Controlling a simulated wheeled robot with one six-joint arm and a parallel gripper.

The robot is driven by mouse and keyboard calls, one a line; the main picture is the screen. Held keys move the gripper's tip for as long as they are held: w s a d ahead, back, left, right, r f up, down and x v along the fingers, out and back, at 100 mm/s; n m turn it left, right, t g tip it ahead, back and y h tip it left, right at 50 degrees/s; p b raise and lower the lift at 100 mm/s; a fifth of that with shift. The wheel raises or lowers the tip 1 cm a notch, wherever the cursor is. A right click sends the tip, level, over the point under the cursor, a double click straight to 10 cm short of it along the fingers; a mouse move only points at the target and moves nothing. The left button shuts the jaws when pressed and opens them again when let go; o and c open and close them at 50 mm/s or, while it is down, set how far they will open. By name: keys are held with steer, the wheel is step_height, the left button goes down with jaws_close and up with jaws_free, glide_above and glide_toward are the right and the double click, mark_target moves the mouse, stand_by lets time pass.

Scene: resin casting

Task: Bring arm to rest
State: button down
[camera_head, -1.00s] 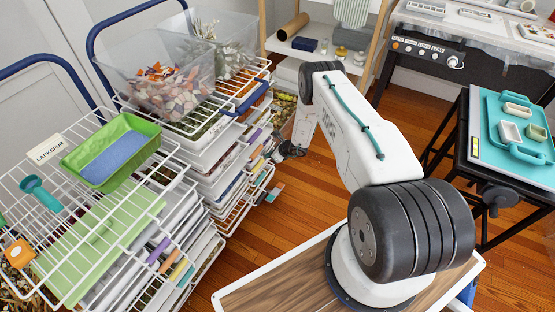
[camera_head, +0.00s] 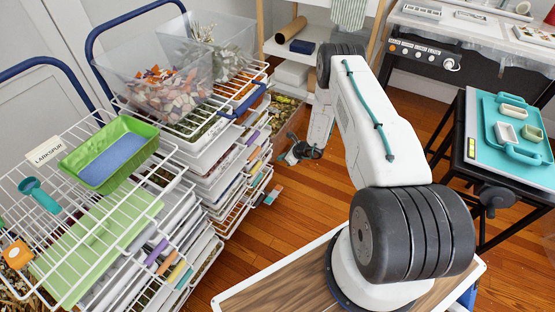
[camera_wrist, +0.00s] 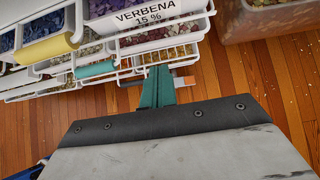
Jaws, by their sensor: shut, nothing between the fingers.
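My gripper (camera_head: 298,154) hangs low at the far end of my white arm, beside the right side of the rack stack and above the wooden floor. It is small and partly dark in the head view. In the wrist view, the teal fingers of my gripper (camera_wrist: 158,88) are together, with nothing held. They point toward the drawers of the rack, one of which has a "VERBENA 15 %" label (camera_wrist: 145,17). I cannot tell the exact gap between the fingertips and the drawer fronts.
A black stand with a teal tray (camera_head: 530,170) is at right. A shelf (camera_head: 300,55) stands behind. Bare floor (camera_head: 320,195) lies between rack and stand.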

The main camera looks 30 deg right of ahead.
steer(key=shift+v, duration=2)
steer(key=s+a+r+n+g+y, duration=0.1)
steer(key=s+a+r+n+y, duration=0.15)
steer(key=s+a+n, duration=0.2)
steer(key=s+a+r+n+g+y, duration=0.1)
steer(key=s+a+r+n+g, duration=0.25)
steer(key=r, duration=0.75)
steer(key=s+a+r+n+g, duration=0.25)
steer(key=a+r+n, duration=0.2)
steer(key=r, duration=0.55)
steer(key=s+a+r+n+g+y, duration=0.1)
steer(key=s+a+r+n+g, duration=0.25)
steer(key=r, duration=0.75)
steer(key=s+a+r+n+t+h, duration=0.1)
steer(key=s+r+n+h, duration=0.3)
steer(key=s+r, duration=0.9)
steer(key=s+a+r+n+t+h, duration=0.1)
steer(key=s+r+n+t+h, duration=0.2)
steer(key=s+r+n, duration=0.6)
steer(key=shift+s+a+r+n+h, duration=0.35)
steer(key=shift+s+r+h, duration=0.8)
steer(key=shift+s+r, duration=1)
